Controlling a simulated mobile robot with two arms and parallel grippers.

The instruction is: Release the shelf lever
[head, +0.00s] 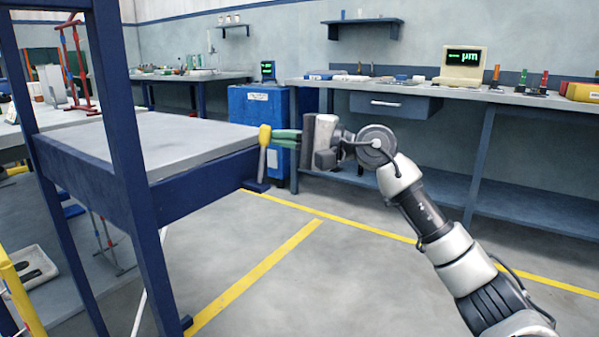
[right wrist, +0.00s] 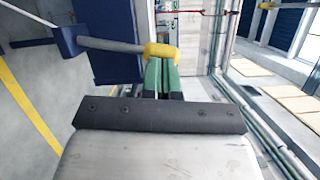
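The shelf lever has a yellow knob (head: 265,135) on a grey shaft (head: 262,165) at the right end of the blue shelf frame. In the head view it stands nearly upright. My right gripper (head: 275,137) has green fingers pointing left at the knob. In the right wrist view, the grey lever shaft (right wrist: 112,44) runs from a blue bracket to the knob (right wrist: 161,52), which covers the fingertips. The fingers of my right gripper (right wrist: 161,68) lie close together with a thin gap, at or touching the knob; exact contact is hidden. My left gripper is out of view.
The grey shelf top (head: 165,135) sits in a blue frame with uprights (head: 120,110) on the left. A blue cabinet (head: 258,105) stands behind the lever. A long workbench (head: 410,90) fills the back right. The floor with yellow lines (head: 260,275) is clear.

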